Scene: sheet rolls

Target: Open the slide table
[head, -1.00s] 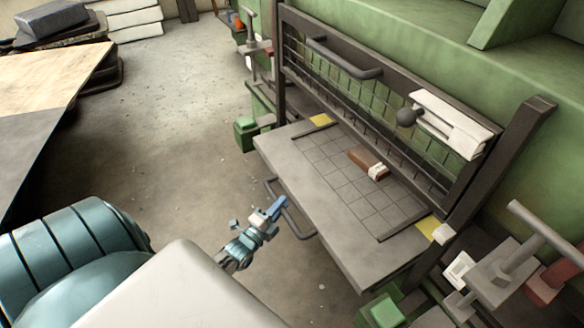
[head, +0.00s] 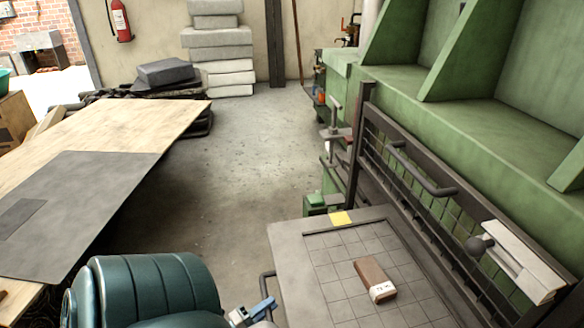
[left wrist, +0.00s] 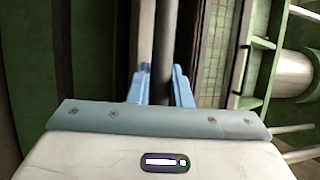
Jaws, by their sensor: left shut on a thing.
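The slide table (head: 290,262) is a grey plate with a grid inset, in front of the green machine at the lower right of the head view. A dark bar handle (head: 265,287) runs along its near left edge. My left gripper (head: 262,308) is low in the head view, at that handle, partly cut off by the frame's bottom edge. In the left wrist view its blue fingers (left wrist: 160,88) stand on both sides of a dark round bar (left wrist: 163,50) and are shut on it. My right gripper is in neither view.
A brown block with a white end (head: 374,279) lies on the slide table. A mesh guard (head: 420,215) with a bar handle stands behind it. A wooden table with a grey sheet (head: 75,210) is at the left. The floor (head: 235,170) between is clear.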

